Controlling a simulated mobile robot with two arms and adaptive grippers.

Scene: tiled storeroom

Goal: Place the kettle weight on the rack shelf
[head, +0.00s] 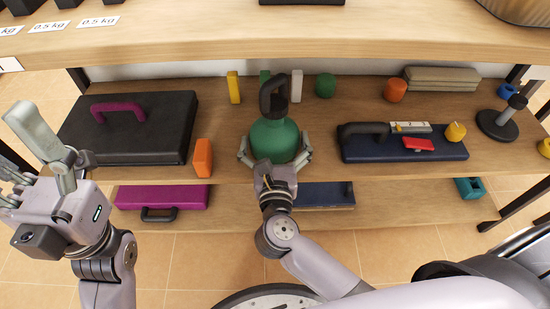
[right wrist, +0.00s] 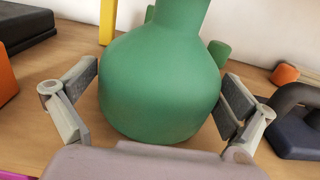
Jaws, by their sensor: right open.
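The kettle weight (head: 274,138) is green with a dark handle and stands upright on the middle shelf of the rack (head: 230,172). My right gripper (head: 275,158) is at its front with one open finger on each side of its round body. In the right wrist view the green body (right wrist: 160,88) fills the space between the fingers, with a visible gap at least on the left side. The handle is out of that view. My left gripper (head: 40,160) is at the far left, in front of the rack, empty, with its fingers spread.
A black case (head: 140,130) and an orange block (head: 203,158) are left of the weight. A dark blue case (head: 360,150) with small items is to its right. Coloured blocks stand behind it. The upper shelf (head: 200,35) overhangs the back. A magenta case (head: 180,196) lies below.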

